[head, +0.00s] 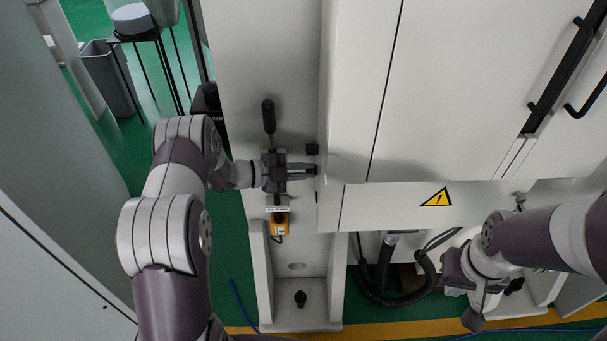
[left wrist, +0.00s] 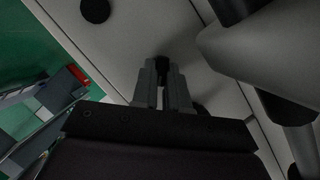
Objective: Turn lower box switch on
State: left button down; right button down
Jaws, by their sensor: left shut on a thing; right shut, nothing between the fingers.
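My left gripper (head: 312,171) reaches from the left to the side of the white cabinet box. Its fingers are shut on a small dark switch (left wrist: 162,70), mostly hidden between them, below another black knob (head: 312,149). That black knob also shows at the top left of the left wrist view (left wrist: 95,10), apart from the fingers. Which way the switch is turned cannot be told. My right gripper (head: 473,318) is at the lower right, shut and empty, away from the switch.
A black lever handle (head: 268,116) stands close behind my left gripper. A yellow device (head: 279,224) hangs below it. White cabinet doors (head: 465,80) with black handles fill the upper right. Black hoses (head: 385,295) lie under the cabinet. A bin (head: 108,80) stands far left.

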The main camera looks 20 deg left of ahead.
pick_arm(q)
jog(key=shift+s+f+m+t+h+b, duration=0.2)
jog(key=shift+m+t+b, duration=0.25)
jog(key=shift+m+b, duration=1.25)
jog(key=shift+w+f+m+t+h+b, duration=0.15)
jog(key=shift+m+t+h+b, duration=0.35)
jog(key=shift+b, duration=2.25)
jog(key=shift+s+f+m+t+h+b, duration=0.15)
jog(key=shift+m+t+b, duration=0.3)
jog(key=shift+m+b, duration=1.3)
jog(key=shift+n+b, duration=0.45)
jog(key=c, duration=1.1)
grip_release()
jog(key=shift+r, duration=0.1)
jog(key=shift+c, duration=0.2)
jog(key=b+v, duration=0.1)
jog(key=v, duration=1.1)
jog(key=shift+s+a, duration=0.2)
jog(key=shift+s, duration=0.1)
